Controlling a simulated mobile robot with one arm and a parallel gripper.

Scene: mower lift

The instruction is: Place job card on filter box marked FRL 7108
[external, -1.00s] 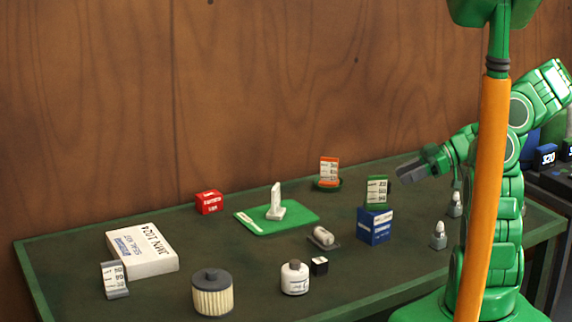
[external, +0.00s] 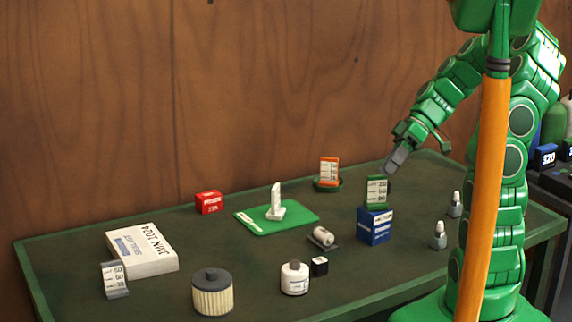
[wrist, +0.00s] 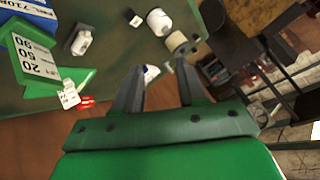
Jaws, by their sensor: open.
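A blue box (external: 374,230) with a white label stands right of the table's middle. In the wrist view the box (wrist: 12,20) is cut off at the upper left; its label partly reads "710". A green-framed card (external: 376,190) with printed numbers stands upright on top of it; the card (wrist: 38,60) reads 20, 50, 90 in the wrist view. My gripper (external: 391,166) is in the air behind and right of the card, apart from it, fingers angled down. In the wrist view my gripper (wrist: 157,68) is open with nothing held between the fingers.
An orange card (external: 329,171) stands in a green dish behind. A white stand (external: 276,205) is on a green mat. A red box (external: 209,202), white box (external: 143,252), filter (external: 212,294) and white canister (external: 295,278) lie leftward. Small grey-white parts (external: 438,237) stand rightward.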

